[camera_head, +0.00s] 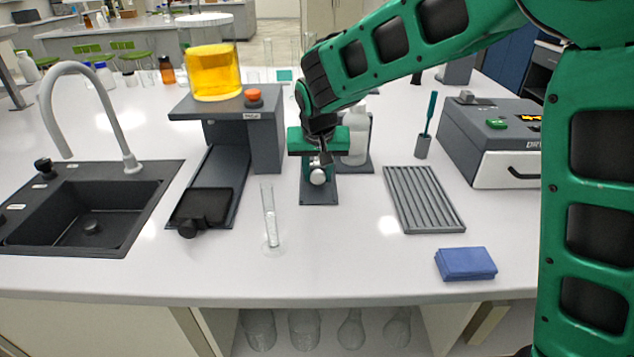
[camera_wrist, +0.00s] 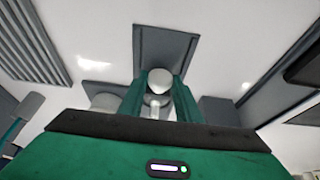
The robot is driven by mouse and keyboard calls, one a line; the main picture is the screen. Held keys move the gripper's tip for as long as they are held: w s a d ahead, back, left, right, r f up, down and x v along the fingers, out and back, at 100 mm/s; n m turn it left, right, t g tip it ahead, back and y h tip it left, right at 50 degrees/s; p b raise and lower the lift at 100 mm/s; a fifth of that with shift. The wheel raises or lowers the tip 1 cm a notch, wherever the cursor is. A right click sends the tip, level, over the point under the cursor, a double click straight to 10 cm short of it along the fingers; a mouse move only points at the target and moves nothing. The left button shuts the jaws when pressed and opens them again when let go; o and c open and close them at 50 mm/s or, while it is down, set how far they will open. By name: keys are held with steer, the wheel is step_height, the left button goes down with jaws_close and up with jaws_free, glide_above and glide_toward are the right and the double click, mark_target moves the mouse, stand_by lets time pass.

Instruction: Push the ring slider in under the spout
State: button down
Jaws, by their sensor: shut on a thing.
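My gripper (camera_head: 318,160) is shut on a pale round knob (camera_head: 317,177) above a dark flat base plate (camera_head: 318,197). In the wrist view the knob (camera_wrist: 160,80) sits between my two fingers (camera_wrist: 155,98), with the plate (camera_wrist: 165,45) beyond it. To the left, a grey stand (camera_head: 265,135) carries a yellow-filled vessel (camera_head: 214,75) and an orange knob (camera_head: 253,96). A black square slider-like tray (camera_head: 205,206) with a front knob lies on a dark rail running beneath this stand. I cannot make out a ring or a spout clearly; my gripper hides part of the held thing.
A glass cylinder (camera_head: 270,222) stands between rail and base plate, near my gripper. A white bottle (camera_head: 358,138) stands close behind. A ribbed grey rack (camera_head: 424,198), blue cloth (camera_head: 466,263) and grey box (camera_head: 492,140) are right. A sink (camera_head: 92,208) is left.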

mark_target(317, 161)
steer(key=shift+w+d+r, duration=0.1)
steer(key=shift+w+r, duration=0.05)
steer(key=shift+w, duration=2.3)
steer(key=c, duration=1.3)
jaws_free()
steer(key=shift+w, duration=0.15)
steer(key=shift+s, duration=0.2)
steer(key=shift+s+r, duration=0.1)
steer(key=shift+r, duration=0.2)
steer(key=v, duration=0.9)
steer(key=shift+s+r, duration=0.15)
steer(key=shift+r, duration=0.25)
